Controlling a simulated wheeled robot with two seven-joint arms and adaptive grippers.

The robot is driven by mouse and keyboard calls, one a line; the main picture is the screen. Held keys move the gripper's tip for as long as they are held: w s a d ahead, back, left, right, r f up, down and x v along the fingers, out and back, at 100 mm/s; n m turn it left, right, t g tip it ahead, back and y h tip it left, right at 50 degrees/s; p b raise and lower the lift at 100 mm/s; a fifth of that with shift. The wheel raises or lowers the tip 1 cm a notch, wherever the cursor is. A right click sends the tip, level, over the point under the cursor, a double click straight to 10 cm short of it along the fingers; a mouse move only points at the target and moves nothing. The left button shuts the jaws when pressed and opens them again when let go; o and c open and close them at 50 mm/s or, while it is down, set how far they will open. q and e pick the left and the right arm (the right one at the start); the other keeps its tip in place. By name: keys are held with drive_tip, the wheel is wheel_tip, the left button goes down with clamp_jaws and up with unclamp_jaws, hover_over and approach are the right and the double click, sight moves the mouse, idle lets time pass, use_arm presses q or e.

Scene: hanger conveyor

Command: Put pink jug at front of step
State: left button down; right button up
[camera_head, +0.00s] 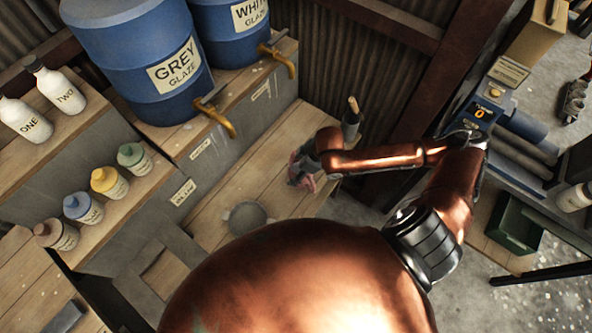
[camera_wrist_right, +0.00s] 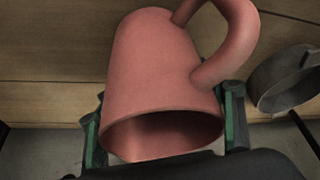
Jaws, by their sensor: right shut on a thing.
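The pink jug (camera_head: 304,178) is at the wooden surface below the blue barrels, partly hidden by my arm in the head view. My right gripper (camera_head: 318,163) is around it. In the right wrist view the jug (camera_wrist_right: 160,75) fills the middle, with its open mouth toward the camera and its handle at upper right. The green-lined fingers of my right gripper (camera_wrist_right: 165,125) are shut on its two sides. I cannot tell whether the jug touches the wood. A wooden-topped grey step (camera_head: 178,140) with small labels stands under the barrels. My left gripper is not in view.
A grey round pan (camera_head: 247,217) sits left of the jug on the planks. Blue GREY (camera_head: 135,50) and WHITE (camera_head: 228,30) glaze barrels with brass taps stand above. Several coloured bottles (camera_head: 105,180) line a ledge at left. Bare planks (camera_head: 215,200) lie around the pan.

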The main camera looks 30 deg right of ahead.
drive_tip(key=o, duration=1.9)
drive_tip(key=shift+o, duration=0.2)
drive_tip(key=p+v, duration=0.2)
drive_tip(key=v, duration=1)
drive_tip(key=shift+p, duration=0.3)
drive_tip(key=shift+a+f, duration=0.1)
